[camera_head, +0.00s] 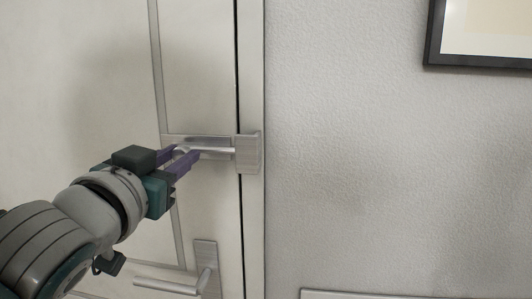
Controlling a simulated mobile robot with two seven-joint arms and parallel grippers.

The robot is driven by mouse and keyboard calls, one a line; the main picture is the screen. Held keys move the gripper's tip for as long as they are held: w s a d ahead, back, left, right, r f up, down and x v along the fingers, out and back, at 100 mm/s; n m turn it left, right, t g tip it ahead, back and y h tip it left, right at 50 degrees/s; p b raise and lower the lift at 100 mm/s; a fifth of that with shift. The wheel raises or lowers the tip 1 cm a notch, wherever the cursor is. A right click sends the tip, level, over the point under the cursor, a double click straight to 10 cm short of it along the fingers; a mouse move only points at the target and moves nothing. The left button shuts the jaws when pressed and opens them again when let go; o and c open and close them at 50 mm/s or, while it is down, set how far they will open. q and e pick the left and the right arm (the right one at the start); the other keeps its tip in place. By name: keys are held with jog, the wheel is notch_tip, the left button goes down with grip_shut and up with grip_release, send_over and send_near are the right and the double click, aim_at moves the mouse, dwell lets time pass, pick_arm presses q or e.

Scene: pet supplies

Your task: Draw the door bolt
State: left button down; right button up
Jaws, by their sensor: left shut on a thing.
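The metal door bolt (217,151) lies horizontally on a plate on the pale door (205,60). Its right end meets the metal keeper block (248,153) on the door frame; whether its tip sits inside the keeper is hard to tell. My left gripper (184,157) comes in from the lower left, with its purple fingers shut on the bolt's knob, which they partly hide. My right gripper is not in view.
A lever door handle (178,286) sits below the bolt. The door edge shows a dark narrow gap beside the frame. A textured grey wall (370,170) fills the right side, with a dark-framed picture (485,62) at the upper right.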

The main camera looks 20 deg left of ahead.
pick_arm(q)
jog(key=a, duration=0.2)
jog(key=s+a+p, duration=0.1)
jog(key=shift+a, duration=0.35)
jog(key=c, duration=0.7)
grip_release()
jog(key=shift+o, duration=0.2)
jog(key=b+v, duration=0.2)
jog(key=v, duration=0.8)
jog(key=shift+a, duration=0.1)
